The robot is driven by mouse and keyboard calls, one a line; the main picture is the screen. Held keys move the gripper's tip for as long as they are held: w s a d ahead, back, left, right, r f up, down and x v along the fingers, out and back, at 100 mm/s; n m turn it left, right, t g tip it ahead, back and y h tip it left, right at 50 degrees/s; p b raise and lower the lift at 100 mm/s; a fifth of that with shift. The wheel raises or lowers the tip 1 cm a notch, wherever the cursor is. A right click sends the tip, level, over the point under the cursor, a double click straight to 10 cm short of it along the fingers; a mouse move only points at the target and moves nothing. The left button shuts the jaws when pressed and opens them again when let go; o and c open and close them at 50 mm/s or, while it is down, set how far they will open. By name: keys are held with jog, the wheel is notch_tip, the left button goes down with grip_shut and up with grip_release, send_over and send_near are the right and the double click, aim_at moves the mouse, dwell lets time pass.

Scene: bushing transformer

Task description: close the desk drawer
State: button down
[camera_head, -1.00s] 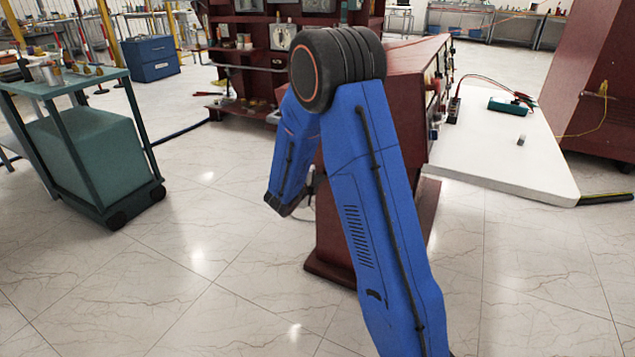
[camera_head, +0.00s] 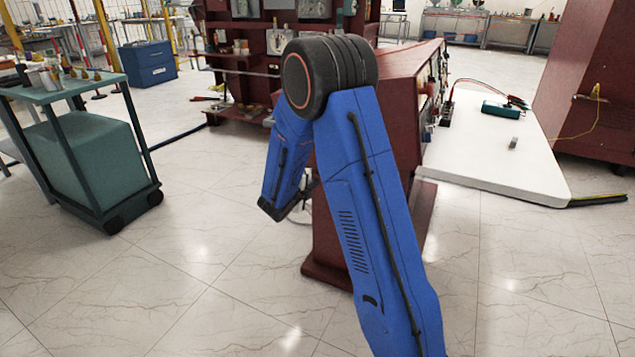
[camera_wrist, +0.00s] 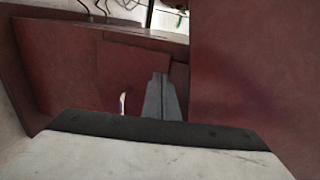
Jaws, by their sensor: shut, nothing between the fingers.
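The dark red desk (camera_head: 408,90) stands behind my blue arm in the head view, with a white top (camera_head: 500,155) on its right. Its drawer cannot be made out in the head view, where my arm covers much of the desk front. In the wrist view, dark red panels (camera_wrist: 75,60) fill most of the picture. I cannot tell for sure which panel is the drawer. My gripper (camera_wrist: 160,98) shows as grey fingers held together, with nothing between them, in front of a red panel. Whether they touch it is unclear.
A green wheeled cart (camera_head: 85,160) stands on the left. A teal meter (camera_head: 503,110) and a small grey block (camera_head: 514,142) lie on the white top. A tall red cabinet (camera_head: 590,85) is at the right. The tiled floor at front left is clear.

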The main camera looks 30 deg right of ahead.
jog(key=v, duration=1)
jog(key=s+d+r+m+g+y, duration=0.1)
jog(key=s+d+r+m+g, duration=0.15)
jog(key=s+m, duration=0.55)
jog(key=s+d+r+m+g+y, duration=0.1)
jog(key=s+d+r+m+g, duration=0.1)
jog(key=s+r+m, duration=0.4)
jog(key=s+d+r+m+g+y, duration=0.1)
jog(key=s+d+r+m+g, duration=0.1)
jog(key=s+m, duration=0.75)
jog(key=s+a+r+m+t+y, duration=0.1)
jog(key=s+a+m+y, duration=0.3)
jog(key=s+m, duration=0.5)
jog(key=s+a+r+m+t+y, duration=0.1)
jog(key=s+a+m+y, duration=0.3)
jog(key=s+a+m, duration=0.4)
jog(key=shift+s+r+m+y, duration=0.3)
jog(key=shift+s+r+m, duration=0.25)
jog(key=shift+m, duration=1)
